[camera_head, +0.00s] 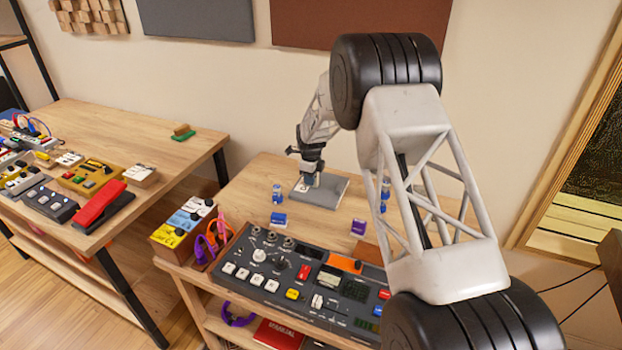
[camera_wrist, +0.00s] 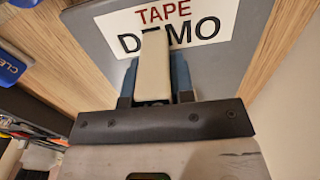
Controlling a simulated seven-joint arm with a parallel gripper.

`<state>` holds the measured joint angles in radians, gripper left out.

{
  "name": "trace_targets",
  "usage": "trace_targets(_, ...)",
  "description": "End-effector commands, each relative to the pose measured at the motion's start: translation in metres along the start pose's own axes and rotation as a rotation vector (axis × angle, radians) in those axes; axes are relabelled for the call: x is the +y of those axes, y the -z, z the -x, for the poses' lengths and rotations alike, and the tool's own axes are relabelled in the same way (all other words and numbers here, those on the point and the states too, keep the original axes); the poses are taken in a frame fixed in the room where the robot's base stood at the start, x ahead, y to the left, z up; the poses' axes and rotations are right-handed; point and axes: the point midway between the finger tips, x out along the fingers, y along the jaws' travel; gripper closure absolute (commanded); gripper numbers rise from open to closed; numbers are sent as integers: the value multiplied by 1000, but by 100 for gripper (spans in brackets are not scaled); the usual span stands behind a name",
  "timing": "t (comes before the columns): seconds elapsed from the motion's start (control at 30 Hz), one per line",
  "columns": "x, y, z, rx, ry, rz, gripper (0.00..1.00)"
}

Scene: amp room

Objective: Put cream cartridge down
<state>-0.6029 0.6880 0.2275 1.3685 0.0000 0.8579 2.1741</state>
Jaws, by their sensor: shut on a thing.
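My gripper (camera_head: 311,177) is low over a grey slab (camera_head: 328,194) on the middle table. In the wrist view my gripper (camera_wrist: 155,84) is shut on the cream cartridge (camera_wrist: 155,62), a plain pale block between the two dark fingers. The cartridge's far end overlaps the white "TAPE DEMO" label on the grey slab (camera_wrist: 102,52). I cannot tell whether the cartridge touches the slab. In the head view the cartridge is too small and covered to make out clearly.
Small blue-and-white blocks (camera_head: 277,219) stand left of the slab, and a purple block (camera_head: 358,227) is in front. A dark control panel (camera_head: 300,280) fills the table's front. A pedal table (camera_head: 150,135) stands at left. Bare wood lies around the slab.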

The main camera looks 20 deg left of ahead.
Motion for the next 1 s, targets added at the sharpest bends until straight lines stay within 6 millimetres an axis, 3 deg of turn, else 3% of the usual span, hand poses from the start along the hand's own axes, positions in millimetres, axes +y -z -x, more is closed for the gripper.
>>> trace_targets(0.13,0,0,-3,0,0,0,100)
trace_targets(0.17,0,0,-3,0,0,0,74)
trace_targets(0.3,0,0,-2,0,0,0,52)
trace_targets(0.73,0,0,1,0,0,0,51)
trace_targets(1.0,0,0,26,-2,2,0,51)
